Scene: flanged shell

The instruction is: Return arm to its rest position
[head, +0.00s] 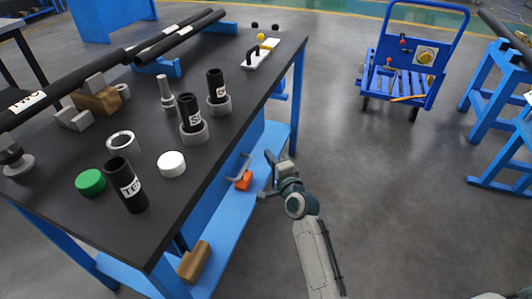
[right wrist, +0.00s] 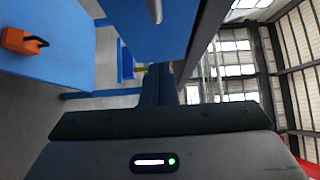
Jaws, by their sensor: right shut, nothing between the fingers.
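My right gripper (head: 268,176) is in the head view, to the right of the black-topped workbench (head: 215,185) and beyond its edge. It is shut and empty, and touches nothing that I can see. My right arm reaches up to it from the bottom of the picture. In the right wrist view the dark shut fingers (right wrist: 160,75) point away from the camera, beside blue bench parts. My left gripper is not in view.
On the bench stand black cylinders (head: 128,188), a white cap (head: 172,163), a green cap (head: 90,181) and grey rings. A blue cart (head: 400,80) stands far right. Open floor lies right of my arm.

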